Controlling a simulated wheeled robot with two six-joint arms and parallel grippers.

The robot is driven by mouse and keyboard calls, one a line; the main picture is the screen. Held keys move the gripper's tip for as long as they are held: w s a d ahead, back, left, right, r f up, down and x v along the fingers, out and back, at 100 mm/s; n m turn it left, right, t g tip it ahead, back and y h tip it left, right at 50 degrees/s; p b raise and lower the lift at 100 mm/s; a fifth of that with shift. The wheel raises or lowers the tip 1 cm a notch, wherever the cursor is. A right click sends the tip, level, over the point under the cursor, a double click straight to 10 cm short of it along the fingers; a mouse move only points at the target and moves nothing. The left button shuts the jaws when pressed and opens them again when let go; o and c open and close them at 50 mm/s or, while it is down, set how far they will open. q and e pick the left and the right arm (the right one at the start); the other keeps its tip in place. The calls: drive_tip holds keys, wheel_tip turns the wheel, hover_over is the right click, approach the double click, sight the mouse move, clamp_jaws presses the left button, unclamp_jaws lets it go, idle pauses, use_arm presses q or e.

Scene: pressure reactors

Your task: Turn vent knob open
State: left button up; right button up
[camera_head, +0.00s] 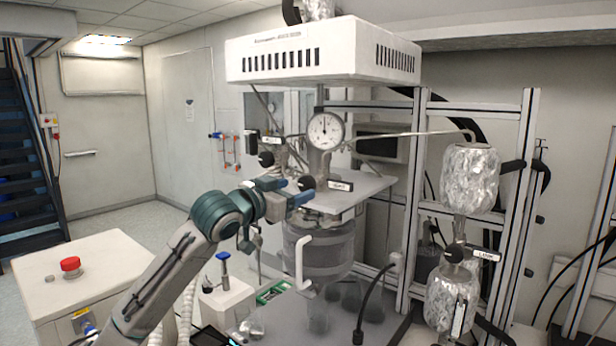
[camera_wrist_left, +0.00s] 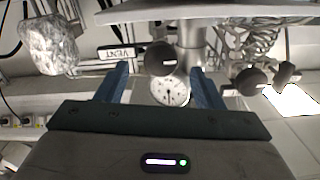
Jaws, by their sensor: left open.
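The black vent knob (camera_head: 307,183) sits on the reactor head, left of a small white label (camera_head: 340,186). In the left wrist view the round knob (camera_wrist_left: 160,58) shows face-on beside a label reading VENT (camera_wrist_left: 115,53). My left gripper (camera_head: 290,192) is open, its blue fingers just left of the knob in the head view. In the wrist view the knob appears between the two fingertips (camera_wrist_left: 160,71), with space on both sides. I cannot tell whether the tips reach past its face. My right gripper is not in view.
A pressure gauge (camera_head: 325,131) stands above the knob. Another black knob (camera_head: 266,158) is close to its left. A white box (camera_head: 322,52) overhangs the reactor. The glass vessel (camera_head: 318,250) hangs below; foil-wrapped vessels (camera_head: 469,177) stand at the right.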

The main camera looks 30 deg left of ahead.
sight(304, 186)
use_arm(q)
drive_tip(key=w+p, duration=0.2)
drive_tip(key=w, duration=0.2)
drive_tip(key=shift+r+p, duration=0.2)
drive_tip(key=shift+p, duration=0.1)
drive_tip(key=shift+w+d+f, duration=0.2)
drive_tip(key=shift+w, duration=0.6)
drive_tip(key=c, duration=1)
drive_tip(key=shift+o, duration=0.2)
